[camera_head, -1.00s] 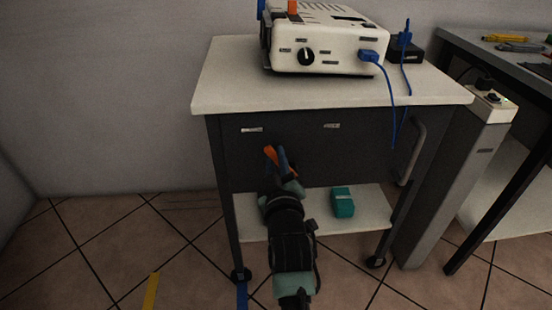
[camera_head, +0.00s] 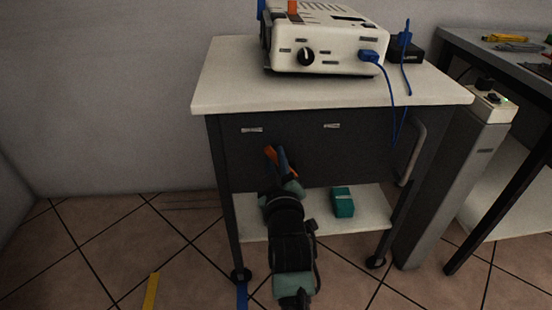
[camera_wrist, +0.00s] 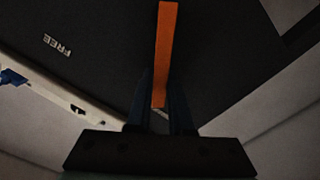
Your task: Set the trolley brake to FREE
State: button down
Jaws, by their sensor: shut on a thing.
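The trolley (camera_head: 210,98) has a white top and a dark front panel (camera_head: 310,160). An orange brake lever (camera_head: 270,154) stands out at the panel's left part and leans up and to the left, toward the left label (camera_head: 252,130). A second label (camera_head: 331,126) is farther right; neither can be read in the head view. In the wrist view a label reading FREE (camera_wrist: 57,46) shows upper left, away from the lever. My gripper (camera_head: 279,159) is shut on the lever, its dark blue fingers on either side. The orange bar (camera_wrist: 166,55) runs up from between the fingers in the wrist view.
A white device (camera_head: 325,52) with a knob stands on the trolley; its blue cable (camera_head: 393,110) hangs over the front right. A handle (camera_head: 415,155) is on the right side. A teal box (camera_head: 343,202) lies on the lower shelf. A grey post (camera_head: 455,190) and workbench stand right.

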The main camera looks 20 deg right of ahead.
aim_at(309, 148)
jog(key=shift+d, duration=0.1)
dwell(0.5)
jog(key=m, duration=0.1)
jog(key=d+m, duration=0.1)
jog(key=r+m+p, duration=0.1)
jog(key=shift+s+d+m, duration=0.25)
jog(key=shift+d+m, duration=0.05)
jog(key=d+m, duration=0.2)
jog(key=m, duration=0.1)
jog(key=shift+s+m, duration=0.3)
jog(key=d+m, duration=0.1)
jog(key=d+m+b, duration=0.1)
jog(key=m, duration=0.1)
jog(key=shift+s+f, duration=0.15)
jog(key=shift+s, duration=0.15)
jog(key=shift+s+d+f+m+b, duration=0.15)
jog(key=shift+d+m, duration=0.25)
jog(key=shift+m, duration=0.55)
jog(key=shift+s+d+f+m+b, duration=0.15)
jog(key=shift+d+f+m, duration=0.2)
jog(key=shift+m, duration=0.6)
jog(key=shift+d+r, duration=0.1)
jog(key=c, duration=0.8)
grip_release()
jog(key=shift+w, duration=0.1)
